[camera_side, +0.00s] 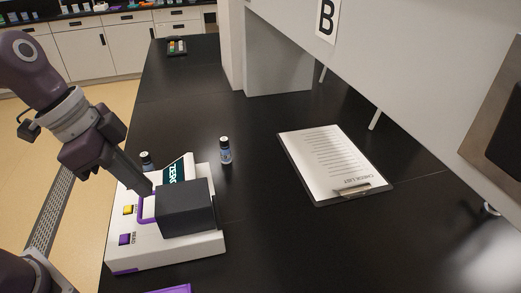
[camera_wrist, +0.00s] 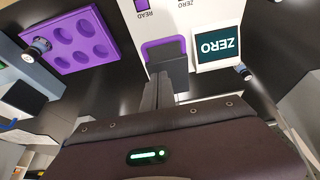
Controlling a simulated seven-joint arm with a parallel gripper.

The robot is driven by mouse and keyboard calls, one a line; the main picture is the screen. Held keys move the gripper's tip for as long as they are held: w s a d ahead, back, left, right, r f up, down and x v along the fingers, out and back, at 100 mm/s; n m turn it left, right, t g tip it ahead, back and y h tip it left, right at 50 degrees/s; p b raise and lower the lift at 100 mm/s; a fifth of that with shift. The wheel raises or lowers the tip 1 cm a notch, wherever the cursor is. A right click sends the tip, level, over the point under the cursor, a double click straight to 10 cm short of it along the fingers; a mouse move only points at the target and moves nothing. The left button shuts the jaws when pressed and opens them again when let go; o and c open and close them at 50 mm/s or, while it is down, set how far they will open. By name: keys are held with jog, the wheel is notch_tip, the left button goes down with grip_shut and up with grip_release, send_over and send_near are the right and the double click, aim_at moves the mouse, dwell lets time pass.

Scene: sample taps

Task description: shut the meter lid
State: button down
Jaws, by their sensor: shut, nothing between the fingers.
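The white meter (camera_side: 125,252) stands on the black bench, with a yellow button, a purple button and a screen (camera_side: 175,170) reading ZERO. Its dark grey lid (camera_side: 186,208) is a blocky piece beside a purple-rimmed part (camera_side: 147,209); it looks raised, but its exact angle is hard to tell. In the wrist view the lid (camera_wrist: 167,72) shows just beyond the fingertips, with the purple rim behind it. My gripper (camera_side: 149,189) is shut and empty, its tips close to the lid's left side in the side view. I cannot tell whether they touch it. The fingers (camera_wrist: 158,92) also show in the wrist view.
One small vial (camera_side: 225,151) stands right of the meter's screen and another (camera_side: 147,161) behind the meter. A purple tray with round wells (camera_wrist: 80,40) lies near the meter. A clipboard (camera_side: 330,160) lies to the right, with clear bench between.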

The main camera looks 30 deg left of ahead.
jog(key=shift+r, duration=0.1)
jog(key=v, duration=0.7)
jog(key=s+a+n+t+y, duration=0.2)
jog(key=s+n+y, duration=0.1)
jog(key=s+n, duration=0.4)
jog(key=shift+a+n, duration=0.35)
jog(key=shift+n, duration=0.65)
